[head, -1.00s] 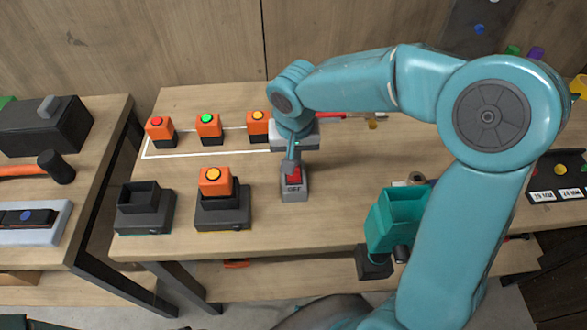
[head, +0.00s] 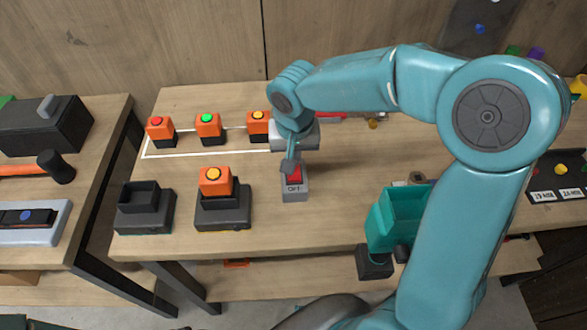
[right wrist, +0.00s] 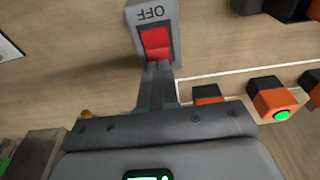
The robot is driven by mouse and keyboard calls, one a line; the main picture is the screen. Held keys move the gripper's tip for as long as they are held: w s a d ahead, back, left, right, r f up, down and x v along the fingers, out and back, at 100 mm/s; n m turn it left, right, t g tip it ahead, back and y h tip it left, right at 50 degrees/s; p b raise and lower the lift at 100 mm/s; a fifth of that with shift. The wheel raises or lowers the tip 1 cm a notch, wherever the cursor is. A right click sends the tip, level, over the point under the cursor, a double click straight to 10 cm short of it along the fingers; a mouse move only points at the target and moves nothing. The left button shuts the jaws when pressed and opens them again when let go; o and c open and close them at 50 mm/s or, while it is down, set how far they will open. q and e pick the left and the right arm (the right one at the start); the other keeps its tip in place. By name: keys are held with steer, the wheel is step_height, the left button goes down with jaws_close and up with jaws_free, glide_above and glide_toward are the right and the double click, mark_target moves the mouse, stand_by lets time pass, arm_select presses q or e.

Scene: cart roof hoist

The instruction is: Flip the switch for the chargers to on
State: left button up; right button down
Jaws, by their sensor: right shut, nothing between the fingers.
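The switch (head: 295,188) is a small grey box with a red rocker (head: 295,174), standing on the middle table. Its near end is labelled OFF; the label appears upside down in the right wrist view (right wrist: 153,13). My right gripper (head: 288,167) points down at the rocker, its fingers shut and empty. In the right wrist view the fingertips (right wrist: 157,68) are right at the rocker's edge (right wrist: 156,42); I cannot tell if they touch it. Two dark chargers stand left of the switch: one empty (head: 146,218), one (head: 222,214) holding an orange battery (head: 215,183) with a yellow button. My left gripper is not in view.
Orange batteries with red (head: 159,130), green (head: 208,126) and yellow (head: 258,123) buttons stand in a white-outlined area behind the chargers. A teal open bin (head: 403,212) stands right of the switch. A side table at left holds a hammer (head: 57,167).

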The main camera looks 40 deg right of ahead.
steer(key=shift+w+d+f+b, duration=0.1)
steer(key=shift+w+f+b, duration=0.05)
steer(key=shift+f+b, duration=0.8)
steer(key=shift+r, duration=0.15)
stand_by(0.4)
step_height(320, 180, up, 7)
steer(key=s+p, duration=0.1)
steer(key=p, duration=0.3)
steer(key=shift+a+p, duration=0.3)
steer(key=shift+p, duration=0.1)
steer(key=shift+f, duration=0.2)
